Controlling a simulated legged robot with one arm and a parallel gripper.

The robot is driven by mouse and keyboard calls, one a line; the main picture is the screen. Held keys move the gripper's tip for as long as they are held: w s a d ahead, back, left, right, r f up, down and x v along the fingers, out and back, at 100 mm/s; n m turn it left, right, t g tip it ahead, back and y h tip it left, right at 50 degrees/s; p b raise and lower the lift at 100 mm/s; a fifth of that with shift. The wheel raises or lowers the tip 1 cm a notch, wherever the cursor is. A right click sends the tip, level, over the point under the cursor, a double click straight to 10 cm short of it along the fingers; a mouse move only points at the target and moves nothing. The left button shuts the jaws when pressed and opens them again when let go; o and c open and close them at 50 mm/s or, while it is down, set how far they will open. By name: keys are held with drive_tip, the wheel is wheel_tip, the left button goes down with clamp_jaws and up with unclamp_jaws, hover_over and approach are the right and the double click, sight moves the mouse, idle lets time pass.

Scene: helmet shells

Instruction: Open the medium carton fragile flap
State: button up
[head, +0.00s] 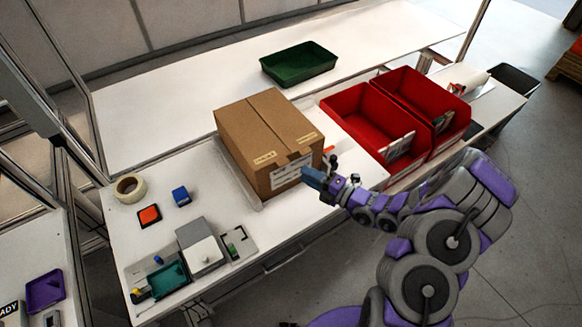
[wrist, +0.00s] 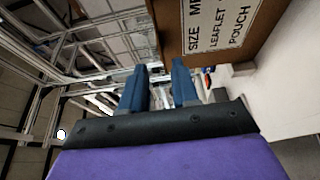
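The brown carton (head: 262,125) stands on the white bench in the head view. Its top flaps lie flat, meeting at a central seam, with small pale markings near the front edge that are too small to read. A white label (head: 292,170) is on its front side; the carton (wrist: 170,28) also fills the top of the wrist view, with part of the printed label showing. My gripper (head: 314,178) is beside the carton's front right corner, below its top. In the wrist view its two blue fingers (wrist: 159,80) are apart, with nothing seen between them. Contact with the carton cannot be told.
Two red bins (head: 345,110) stand right of the carton, and a green tray (head: 300,62) lies behind it. Left are a tape roll (head: 130,188), an orange pad (head: 149,215), a blue block (head: 181,196) and a grey box (head: 199,250). The back bench is mostly clear.

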sight(279, 161)
drive_tip(key=x, duration=0.6)
drive_tip(key=shift+s+a+f+b, duration=0.1)
drive_tip(key=shift+s+b, duration=0.1)
drive_tip(key=shift+b, duration=0.2)
drive_tip(key=shift+w+a, duration=0.45)
drive_tip(key=shift+a, duration=0.05)
clamp_jaws()
idle(0.6)
